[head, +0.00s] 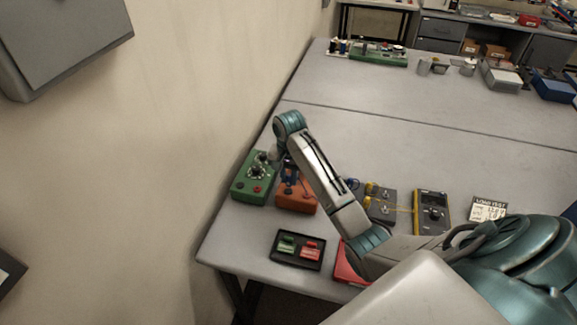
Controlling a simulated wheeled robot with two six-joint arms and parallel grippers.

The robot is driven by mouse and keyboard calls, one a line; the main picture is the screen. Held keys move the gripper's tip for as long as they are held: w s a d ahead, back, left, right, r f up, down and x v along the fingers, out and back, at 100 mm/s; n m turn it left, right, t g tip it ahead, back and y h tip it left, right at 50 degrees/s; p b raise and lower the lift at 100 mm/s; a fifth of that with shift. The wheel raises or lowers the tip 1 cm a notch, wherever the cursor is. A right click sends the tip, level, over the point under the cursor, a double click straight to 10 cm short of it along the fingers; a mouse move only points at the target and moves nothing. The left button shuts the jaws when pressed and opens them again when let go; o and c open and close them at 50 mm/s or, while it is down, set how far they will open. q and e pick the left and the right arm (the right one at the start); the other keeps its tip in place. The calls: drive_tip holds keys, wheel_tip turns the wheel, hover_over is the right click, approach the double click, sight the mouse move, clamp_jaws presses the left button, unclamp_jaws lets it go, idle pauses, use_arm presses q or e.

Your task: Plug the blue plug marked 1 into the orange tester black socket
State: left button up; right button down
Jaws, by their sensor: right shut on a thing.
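The orange tester (297,201) stands near the left edge of the table, right beside a green box. My right arm reaches over it from the right, and my right gripper (283,163) points down above the back of the orange and green boxes. The gripper is shut on a small dark blue thing, which appears to be the blue plug (288,170). Its mark cannot be read. The gripper and arm partly cover the tester, and I cannot make out its black socket clearly. I cannot tell whether the plug touches the tester. My left gripper is not in view.
A green box (254,179) with knobs stands left of the tester. A black tray (297,250) with green and red pieces lies in front. A dark box with yellow parts (381,204) and a yellow meter (432,212) stand to the right. The table middle is clear.

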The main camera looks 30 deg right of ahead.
drive_tip(key=shift+a+f, duration=0.1)
drive_tip(key=shift+f, duration=0.25)
drive_tip(key=shift+s+a+f, duration=0.1)
drive_tip(key=shift+a, duration=0.15)
drive_tip(key=shift+f, duration=0.15)
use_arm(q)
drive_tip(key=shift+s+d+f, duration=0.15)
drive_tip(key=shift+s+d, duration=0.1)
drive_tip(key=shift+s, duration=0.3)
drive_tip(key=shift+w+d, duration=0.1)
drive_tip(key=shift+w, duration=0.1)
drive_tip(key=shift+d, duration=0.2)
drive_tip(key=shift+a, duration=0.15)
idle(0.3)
use_arm(e)
drive_tip(key=shift+f, duration=0.25)
